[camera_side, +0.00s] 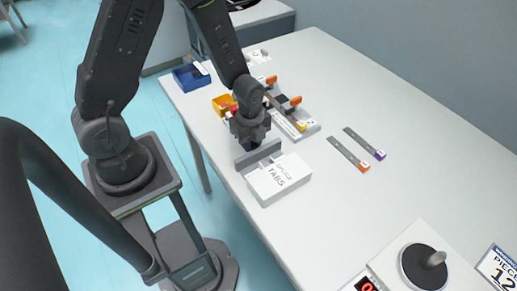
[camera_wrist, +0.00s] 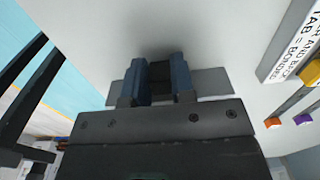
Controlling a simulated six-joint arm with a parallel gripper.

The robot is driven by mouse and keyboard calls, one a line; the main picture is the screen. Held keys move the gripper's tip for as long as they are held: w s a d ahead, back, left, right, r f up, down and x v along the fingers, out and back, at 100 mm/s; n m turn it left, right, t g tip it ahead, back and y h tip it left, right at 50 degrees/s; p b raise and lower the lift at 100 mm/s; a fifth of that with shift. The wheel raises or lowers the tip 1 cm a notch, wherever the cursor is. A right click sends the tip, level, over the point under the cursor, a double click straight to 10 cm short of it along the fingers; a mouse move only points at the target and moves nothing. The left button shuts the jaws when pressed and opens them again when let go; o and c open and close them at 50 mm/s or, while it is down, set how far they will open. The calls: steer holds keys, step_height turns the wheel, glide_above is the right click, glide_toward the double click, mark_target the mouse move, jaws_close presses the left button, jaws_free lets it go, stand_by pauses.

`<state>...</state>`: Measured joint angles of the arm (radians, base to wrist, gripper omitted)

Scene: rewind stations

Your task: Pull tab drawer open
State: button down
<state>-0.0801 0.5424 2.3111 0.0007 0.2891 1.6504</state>
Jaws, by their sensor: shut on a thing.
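The tab drawer unit is a white box (camera_side: 280,179) with TABS lettered on top, on the table in the side view. A grey upright front panel (camera_side: 243,161) stands along its upper-left side. I cannot tell from this view how far the drawer is out. My gripper (camera_side: 252,147) points down at that panel. In the wrist view its two blue fingers (camera_wrist: 160,84) are shut on a small dark piece, which I take for the drawer handle. A grey panel (camera_wrist: 212,82) spans behind the fingers there. The drawer's inside is hidden.
A blue bin (camera_side: 190,79) and a yellow bin (camera_side: 222,104) stand near the table's left edge. A fixture with orange parts (camera_side: 293,104) is behind my gripper. Two grey strips (camera_side: 348,153) lie to the right. A round dark dial (camera_side: 424,266) is at front right.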

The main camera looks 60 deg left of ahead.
steer(key=shift+a, duration=0.5)
steer(key=c, duration=1)
jaws_free()
steer(key=shift+o, duration=0.2)
step_height(320, 180, up, 14)
steer(key=shift+f, duration=0.1)
